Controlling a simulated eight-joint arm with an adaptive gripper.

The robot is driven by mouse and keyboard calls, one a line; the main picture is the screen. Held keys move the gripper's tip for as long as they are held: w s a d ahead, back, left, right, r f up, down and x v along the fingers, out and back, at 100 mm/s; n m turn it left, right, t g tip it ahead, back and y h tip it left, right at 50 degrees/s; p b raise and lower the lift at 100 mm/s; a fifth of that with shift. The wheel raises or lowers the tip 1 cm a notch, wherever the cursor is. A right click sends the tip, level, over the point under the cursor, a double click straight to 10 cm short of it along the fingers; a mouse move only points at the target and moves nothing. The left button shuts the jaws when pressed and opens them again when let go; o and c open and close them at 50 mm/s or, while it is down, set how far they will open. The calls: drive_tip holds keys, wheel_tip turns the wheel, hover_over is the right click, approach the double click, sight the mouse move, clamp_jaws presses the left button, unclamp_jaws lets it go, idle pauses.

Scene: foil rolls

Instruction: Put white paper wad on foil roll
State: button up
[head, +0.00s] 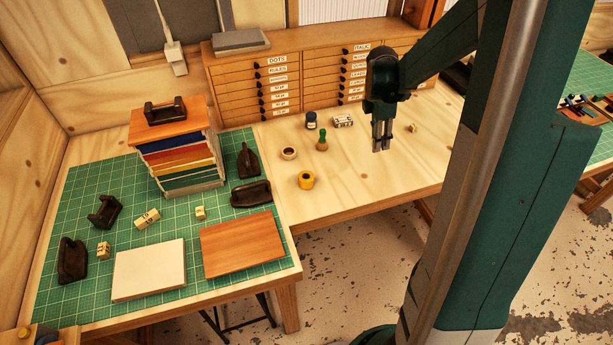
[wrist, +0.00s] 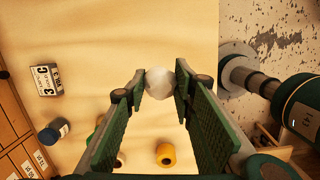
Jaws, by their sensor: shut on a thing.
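A pale, round white paper wad (wrist: 159,82) sits between the fingertips of my gripper (wrist: 160,88) in the wrist view. The fingers touch it on both sides. In the head view my gripper (head: 381,147) points down over the right part of the bare wooden table, and the wad is not clear there. A gold-yellow roll (head: 306,180) stands on the table to the left of my gripper and nearer the front edge; it also shows in the wrist view (wrist: 165,154). A smaller pale roll (head: 289,153) with a dark centre stands behind it.
A green-handled tool (head: 321,142), a dark bottle (head: 311,120) and a small lettered box (head: 343,120) stand near the rolls. A small pale piece (head: 412,128) lies right of my gripper. Drawers (head: 300,80) line the back. The table front between gripper and gold roll is clear.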

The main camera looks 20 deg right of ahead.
drive_tip(key=a+r+n, duration=0.1)
drive_tip(key=a+n, duration=0.2)
drive_tip(key=a, duration=1)
drive_tip(key=a+r+n+t, duration=0.1)
drive_tip(key=a+r+n, duration=0.1)
drive_tip(key=a, duration=1.1)
drive_tip(key=shift+w+r+n, duration=0.15)
drive_tip(key=shift+w+n, duration=0.25)
hover_over(307, 175)
drive_tip(key=shift+s+a+f, duration=0.1)
drive_tip(key=shift+f, duration=1.4)
drive_tip(key=shift+s+a+f, duration=0.1)
drive_tip(key=shift+f, duration=1.35)
drive_tip(key=shift+f, duration=2.05)
drive_tip(key=shift+f, duration=0.15)
